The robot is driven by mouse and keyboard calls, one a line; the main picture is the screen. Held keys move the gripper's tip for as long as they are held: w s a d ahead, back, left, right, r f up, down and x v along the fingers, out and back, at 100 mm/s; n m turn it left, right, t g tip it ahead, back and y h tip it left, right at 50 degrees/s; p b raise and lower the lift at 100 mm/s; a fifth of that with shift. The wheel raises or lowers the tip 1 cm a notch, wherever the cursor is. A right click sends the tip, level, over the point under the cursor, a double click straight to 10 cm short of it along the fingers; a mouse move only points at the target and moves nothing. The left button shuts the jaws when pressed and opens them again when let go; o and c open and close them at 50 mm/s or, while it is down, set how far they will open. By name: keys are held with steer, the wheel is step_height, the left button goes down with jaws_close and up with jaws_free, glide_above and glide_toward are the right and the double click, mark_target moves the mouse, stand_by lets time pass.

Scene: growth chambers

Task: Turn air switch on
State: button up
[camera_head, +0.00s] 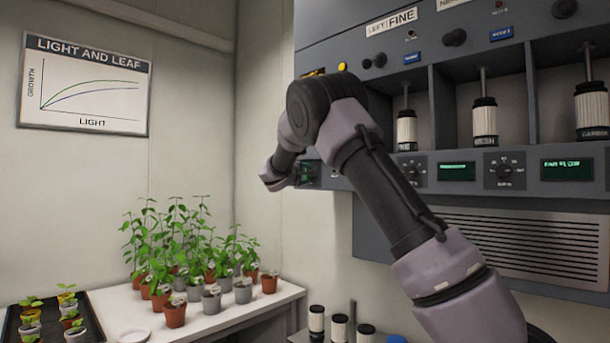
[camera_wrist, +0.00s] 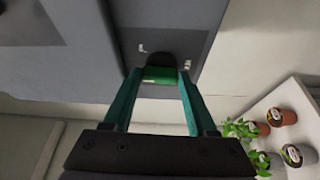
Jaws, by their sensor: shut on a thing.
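In the wrist view, my gripper (camera_wrist: 160,78) has its two teal fingers reaching up to the grey panel (camera_wrist: 195,45). Their tips are shut on a small dark switch (camera_wrist: 162,59) with a green face (camera_wrist: 160,75). White marks show on the panel beside the switch, too small to read, so I cannot confirm an air label.
Right of my arm, the panel carries a dial (camera_head: 504,170), green displays (camera_head: 567,169) and several bottles, including one on the right (camera_head: 592,110). A vent grille (camera_head: 530,255) lies below. Potted plants (camera_head: 175,312) stand on a white bench (camera_head: 240,312) at left.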

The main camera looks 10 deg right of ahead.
steer(key=shift+w+f+m+t+h, duration=0.15)
steer(key=shift+m+h, duration=0.45)
steer(key=shift+m, duration=0.9)
steer(key=shift+s+f+m+t+h, duration=0.1)
steer(key=shift+m+h, duration=0.5)
steer(key=shift+m, duration=0.9)
steer(key=shift+w+f+m+t+h, duration=0.15)
steer(key=shift+m+h, duration=0.45)
steer(key=shift+m, duration=0.9)
steer(key=shift+s, duration=0.1)
steer(key=o, duration=1.4)
steer(key=shift+c, duration=0.2)
steer(key=shift+a, duration=0.1)
steer(key=v, duration=1)
steer(key=shift+s+a, duration=0.2)
steer(key=shift+s, duration=0.1)
steer(key=shift+f, duration=0.1)
